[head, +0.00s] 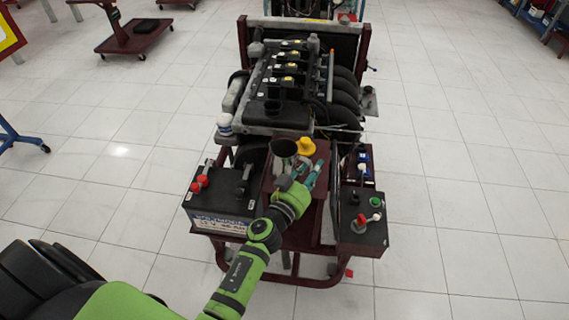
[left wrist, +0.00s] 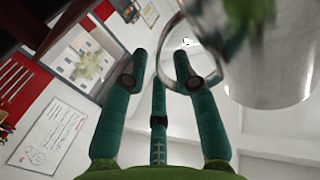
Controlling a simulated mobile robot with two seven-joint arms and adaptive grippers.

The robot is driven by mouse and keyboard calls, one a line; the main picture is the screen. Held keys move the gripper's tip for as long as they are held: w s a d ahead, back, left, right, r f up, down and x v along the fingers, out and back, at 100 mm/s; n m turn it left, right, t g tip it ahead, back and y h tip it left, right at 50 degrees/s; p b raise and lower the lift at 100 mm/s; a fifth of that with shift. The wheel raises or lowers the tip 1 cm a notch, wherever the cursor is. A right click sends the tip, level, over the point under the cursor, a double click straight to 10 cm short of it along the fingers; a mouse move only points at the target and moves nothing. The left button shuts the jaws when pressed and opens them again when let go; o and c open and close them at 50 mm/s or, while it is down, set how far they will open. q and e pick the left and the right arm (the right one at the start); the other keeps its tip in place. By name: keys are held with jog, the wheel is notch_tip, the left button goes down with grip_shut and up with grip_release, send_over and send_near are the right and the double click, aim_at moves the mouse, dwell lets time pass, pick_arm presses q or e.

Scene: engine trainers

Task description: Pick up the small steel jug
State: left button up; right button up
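The small steel jug (head: 283,149) stands on a dark red tray-like stand (head: 270,180) in front of the engine. In the left wrist view the shiny jug (left wrist: 275,70) fills the upper right, with its loop handle on its left side. My left gripper (head: 306,168) is just in front of the jug, slightly to its right. In the left wrist view the teal fingers of my left gripper (left wrist: 160,68) are spread apart, and one finger overlaps the handle loop. Whether it touches the handle cannot be told. My right gripper is not in view.
A yellow object (head: 306,146) stands right beside the jug. A black battery (head: 222,195) with a red terminal is to the left. A control box (head: 362,222) is to the right. The engine (head: 290,85) rises behind.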

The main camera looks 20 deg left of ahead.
pick_arm(q)
grip_shut()
jog(key=shift+r, duration=0.2)
jog(key=shift+r+p, duration=0.75)
jog(key=s+d+r+p, duration=0.3)
jog(key=s+d+r, duration=0.4)
jog(key=s+r, duration=0.2)
dwell(0.3)
jog(key=shift+d+r, duration=0.1)
jog(key=shift+d, duration=0.05)
dwell(0.4)
